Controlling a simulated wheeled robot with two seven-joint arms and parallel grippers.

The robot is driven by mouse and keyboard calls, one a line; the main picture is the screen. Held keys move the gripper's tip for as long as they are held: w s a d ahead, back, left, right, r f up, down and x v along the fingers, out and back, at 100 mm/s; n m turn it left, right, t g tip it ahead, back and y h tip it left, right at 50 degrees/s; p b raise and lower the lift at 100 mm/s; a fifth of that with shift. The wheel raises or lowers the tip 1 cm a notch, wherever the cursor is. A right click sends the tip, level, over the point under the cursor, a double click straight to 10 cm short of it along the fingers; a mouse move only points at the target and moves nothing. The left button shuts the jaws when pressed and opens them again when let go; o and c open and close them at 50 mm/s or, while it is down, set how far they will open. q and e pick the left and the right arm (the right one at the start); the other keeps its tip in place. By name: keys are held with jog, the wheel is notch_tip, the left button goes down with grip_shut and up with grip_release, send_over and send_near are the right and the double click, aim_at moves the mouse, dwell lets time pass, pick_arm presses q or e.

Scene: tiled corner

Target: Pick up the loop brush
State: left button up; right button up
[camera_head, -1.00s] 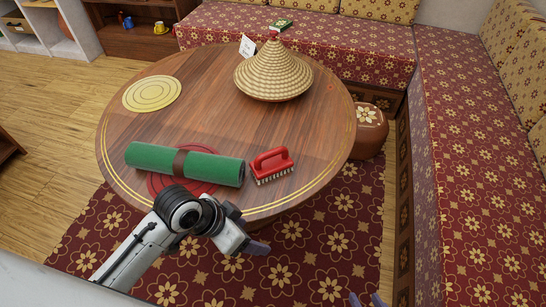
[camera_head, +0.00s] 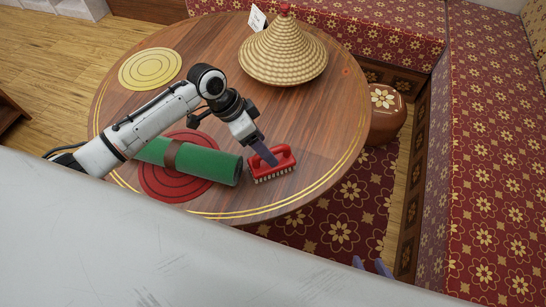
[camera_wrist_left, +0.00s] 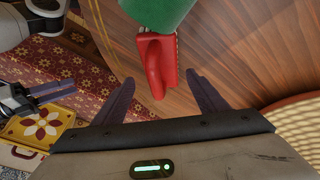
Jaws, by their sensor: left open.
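The red loop brush (camera_head: 271,167) lies on the round wooden table, right of the green roll, bristles down and its loop handle up. In the left wrist view the brush (camera_wrist_left: 157,65) is ahead of the fingers, roughly centred between them. My left gripper (camera_head: 264,151) is over the brush, its finger overlapping the handle in the head view. In the wrist view the left gripper (camera_wrist_left: 160,98) is open and empty; I cannot tell whether it touches the handle. My right gripper (camera_head: 371,265) shows only its fingertips, spread apart, at the bottom of the head view.
The green roll (camera_head: 209,163) with a brown band lies close beside the brush, partly over a red round mat (camera_head: 160,187). A woven cone cover (camera_head: 283,55) and a yellow round mat (camera_head: 149,68) are farther back. A stool (camera_head: 386,115) stands right of the table.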

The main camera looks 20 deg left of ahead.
pick_arm(q)
jog(key=x, duration=0.6)
jog(key=shift+w+f, duration=0.2)
jog(key=shift+f, duration=0.05)
jog(key=c, duration=0.9)
